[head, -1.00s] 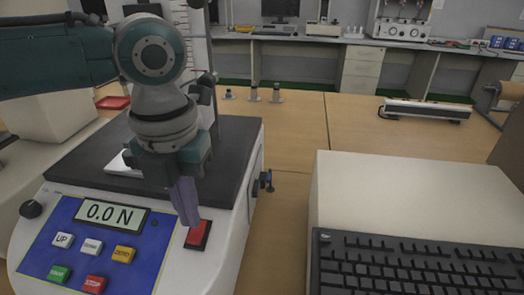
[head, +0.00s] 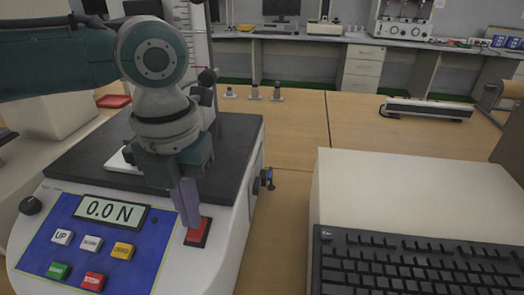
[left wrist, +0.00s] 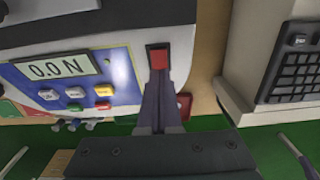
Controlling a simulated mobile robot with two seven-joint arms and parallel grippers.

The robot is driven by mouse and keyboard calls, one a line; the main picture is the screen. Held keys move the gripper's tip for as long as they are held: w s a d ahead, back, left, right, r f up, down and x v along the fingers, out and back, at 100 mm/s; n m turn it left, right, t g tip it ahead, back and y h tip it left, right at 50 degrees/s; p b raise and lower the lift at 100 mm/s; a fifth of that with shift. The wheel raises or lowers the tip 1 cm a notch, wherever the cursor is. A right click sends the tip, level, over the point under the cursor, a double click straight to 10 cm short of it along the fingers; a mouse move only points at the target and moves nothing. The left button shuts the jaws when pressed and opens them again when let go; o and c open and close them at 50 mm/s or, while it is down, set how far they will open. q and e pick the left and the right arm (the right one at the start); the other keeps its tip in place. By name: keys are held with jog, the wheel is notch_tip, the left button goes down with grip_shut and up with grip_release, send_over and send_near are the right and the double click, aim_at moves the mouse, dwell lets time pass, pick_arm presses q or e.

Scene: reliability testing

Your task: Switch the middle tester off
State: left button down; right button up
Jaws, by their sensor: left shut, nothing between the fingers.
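The tester (head: 225,262) stands at the front left, with a blue panel and a lit display (head: 111,212) reading 0.0 N. Its red rocker switch (head: 199,233) sits to the right of the panel. My left gripper (head: 190,221) is shut and empty, fingers pointing down, with the tips at the left edge of the switch. In the left wrist view, the fingertips (left wrist: 159,76) reach the lower edge of the red switch (left wrist: 158,59). I cannot tell whether they touch it. My right gripper is not in view.
Coloured buttons (head: 123,250) lie on the panel left of the switch. A pale box (head: 400,190) with a black keyboard (head: 415,262) stands to the right. Small metal weights (head: 254,92) stand on the table behind. The wooden tabletop between tester and box is clear.

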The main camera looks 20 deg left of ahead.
aim_at(195, 233)
pick_arm(q)
jog(key=shift+f+b, duration=0.65)
jog(key=shift+f, duration=0.35)
dwell(0.3)
notch_tip(195, 233, up, 7)
jog(key=p, duration=0.7)
jog(key=shift+r+p, duration=0.1)
jog(key=shift+p, duration=0.25)
